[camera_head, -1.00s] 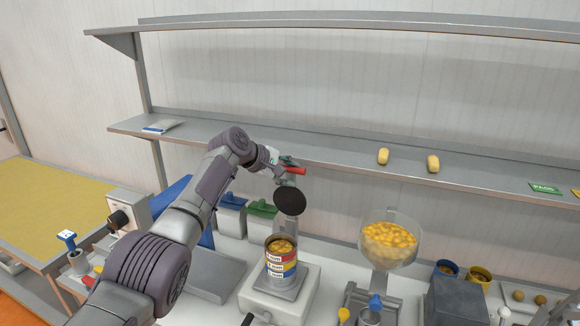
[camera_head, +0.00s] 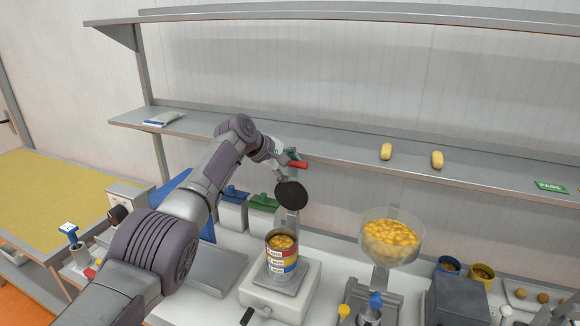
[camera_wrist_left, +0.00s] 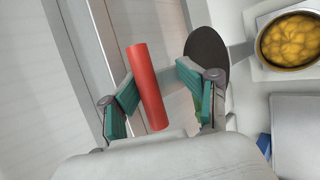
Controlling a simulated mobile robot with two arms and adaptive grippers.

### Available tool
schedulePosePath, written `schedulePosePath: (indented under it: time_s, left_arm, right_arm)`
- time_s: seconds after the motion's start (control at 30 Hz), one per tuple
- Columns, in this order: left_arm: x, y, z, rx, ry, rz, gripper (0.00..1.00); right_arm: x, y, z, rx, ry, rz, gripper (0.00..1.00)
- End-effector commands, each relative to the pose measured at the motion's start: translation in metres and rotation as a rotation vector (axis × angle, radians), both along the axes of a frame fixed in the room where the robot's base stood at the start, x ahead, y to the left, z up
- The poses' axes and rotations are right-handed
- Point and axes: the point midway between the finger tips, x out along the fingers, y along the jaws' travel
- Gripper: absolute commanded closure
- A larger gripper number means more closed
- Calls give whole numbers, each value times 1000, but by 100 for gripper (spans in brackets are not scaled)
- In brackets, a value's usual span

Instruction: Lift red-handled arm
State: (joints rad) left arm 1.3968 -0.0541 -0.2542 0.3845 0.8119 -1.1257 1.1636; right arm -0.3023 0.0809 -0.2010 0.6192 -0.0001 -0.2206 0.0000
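The red handle (camera_head: 298,164) of the arm shows above the can, with a black disc (camera_head: 291,195) just below it. In the left wrist view the red handle (camera_wrist_left: 147,85) stands between the two fingers of my left gripper (camera_wrist_left: 157,88). The gripper is open, with the left finger close to the handle and a gap on the right side; contact cannot be told. The black disc (camera_wrist_left: 207,58) is beyond the right finger. The can (camera_head: 282,256) of yellow pieces stands under the disc, apart from it. My right gripper is out of view.
The can stands on a white machine (camera_head: 255,300). A clear bowl of yellow pieces (camera_head: 391,240) is to its right. A grey shelf (camera_head: 340,159) runs behind the gripper. Blue-lidded and green-lidded bins (camera_head: 262,203) stand left of the disc.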

Motion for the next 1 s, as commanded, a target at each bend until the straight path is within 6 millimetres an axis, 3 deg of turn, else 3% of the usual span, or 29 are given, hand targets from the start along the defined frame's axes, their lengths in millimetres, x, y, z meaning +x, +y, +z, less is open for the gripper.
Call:
schedulePosePath:
  time_s: [0.03,0.5,1.0]
  left_arm:
    - [-1,0,-9,4,10,1,58]
    - [-2,3,-4,-1,6,2,58]
    - [-31,31,35,-2,-7,3,58]
  right_arm:
    - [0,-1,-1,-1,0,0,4]
    - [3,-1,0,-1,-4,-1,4]
    - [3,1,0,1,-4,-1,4]
